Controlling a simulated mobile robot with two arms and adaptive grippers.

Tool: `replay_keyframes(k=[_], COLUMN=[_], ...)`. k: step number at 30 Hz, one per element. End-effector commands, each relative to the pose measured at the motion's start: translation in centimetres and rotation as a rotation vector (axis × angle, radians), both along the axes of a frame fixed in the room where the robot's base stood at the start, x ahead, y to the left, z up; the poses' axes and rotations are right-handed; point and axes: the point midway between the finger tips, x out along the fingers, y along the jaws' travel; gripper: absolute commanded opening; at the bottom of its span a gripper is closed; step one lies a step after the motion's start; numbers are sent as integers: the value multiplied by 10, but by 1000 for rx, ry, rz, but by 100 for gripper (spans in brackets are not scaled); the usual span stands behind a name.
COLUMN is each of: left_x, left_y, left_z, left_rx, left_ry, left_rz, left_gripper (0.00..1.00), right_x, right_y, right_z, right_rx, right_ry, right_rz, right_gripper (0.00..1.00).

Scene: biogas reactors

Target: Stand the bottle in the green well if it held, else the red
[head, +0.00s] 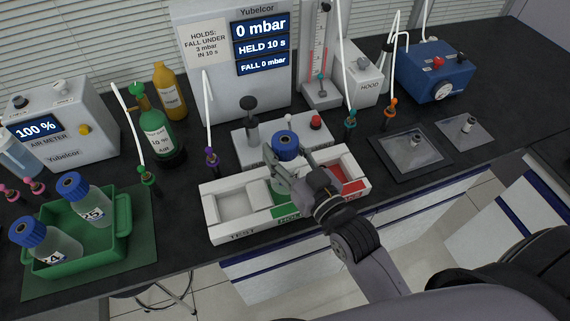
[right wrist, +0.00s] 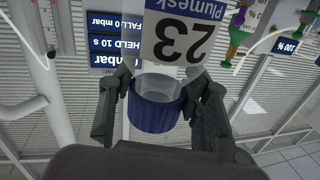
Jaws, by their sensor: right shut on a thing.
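The bottle (head: 285,147) has a blue cap. Its label reads 23 in the right wrist view (right wrist: 178,40). My right gripper (head: 289,165) is shut on it around the cap. In the head view the bottle is over or in the green well (head: 286,212), the middle one of a white tray (head: 212,229); the gripper hides whether its base touches the floor. The red well (head: 352,184) is to the right and looks empty; the left well, marked TEST, is empty. The display (head: 261,45) reads 0 mbar, held 10 s, fall 0 mbar. My left gripper is out of view.
A sign (head: 208,44) says it holds if the fall is under 3 mbar in 10 s. A green crate (head: 92,262) with two blue-capped bottles stands at left. A white block (head: 258,152) with a plunger and red button is close behind the tray. Hoses stand behind.

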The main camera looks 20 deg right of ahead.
Motion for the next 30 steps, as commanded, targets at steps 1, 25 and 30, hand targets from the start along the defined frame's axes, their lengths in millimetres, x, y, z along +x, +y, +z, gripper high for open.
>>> replay_keyframes(k=[1, 25, 30], left_x=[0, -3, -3], left_y=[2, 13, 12], left_z=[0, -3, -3], left_rx=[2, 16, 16], left_ry=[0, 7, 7], left_rz=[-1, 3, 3], left_gripper=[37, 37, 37], right_x=[0, -1, 0], right_y=[0, 0, 0], right_z=[-5, -45, -45], right_rx=[0, 0, 0], right_ry=[-1, 1, 1], right_rz=[0, 0, 0], right_gripper=[0, 52, 64])
